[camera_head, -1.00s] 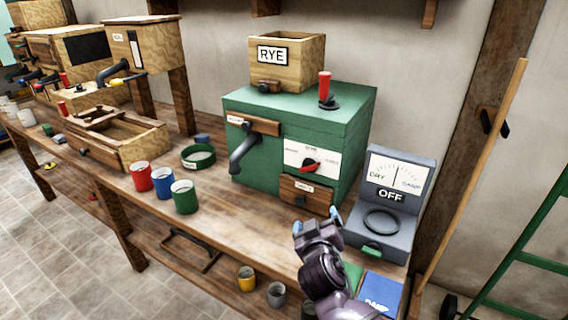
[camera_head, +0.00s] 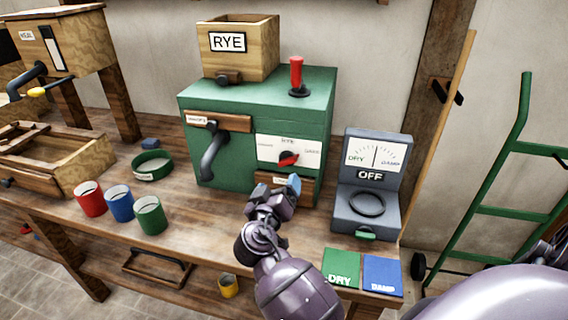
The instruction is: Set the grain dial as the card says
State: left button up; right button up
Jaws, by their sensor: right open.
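The green mill (camera_head: 250,120) stands on the bench, with a hopper (camera_head: 262,55) on top marked RYE (camera_head: 227,42). On its front is a white dial plate (camera_head: 268,143) with a red and black knob (camera_head: 288,158); its lettering is too small to read surely. The knob's red pointer lies roughly sideways. My right gripper (camera_head: 273,190) is open and empty, in front of the mill just below the dial, partly covering the small drawer (camera_head: 300,187). It appears apart from the knob. My left gripper is not in view.
A grey meter (camera_head: 371,190) marked DRY, DAMP and OFF stands to the right. Green DRY (camera_head: 341,266) and blue DAMP (camera_head: 383,274) squares lie before it. Red (camera_head: 90,199), blue (camera_head: 119,206) and green (camera_head: 151,216) cups and a green ring (camera_head: 152,166) stand left. A red-handled lever (camera_head: 297,75) tops the mill.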

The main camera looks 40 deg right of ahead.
aim_at(287, 163)
jog(key=x, duration=0.9)
jog(key=shift+w+d, duration=0.1)
jog(key=shift+w, duration=0.2)
jog(key=c, duration=0.9)
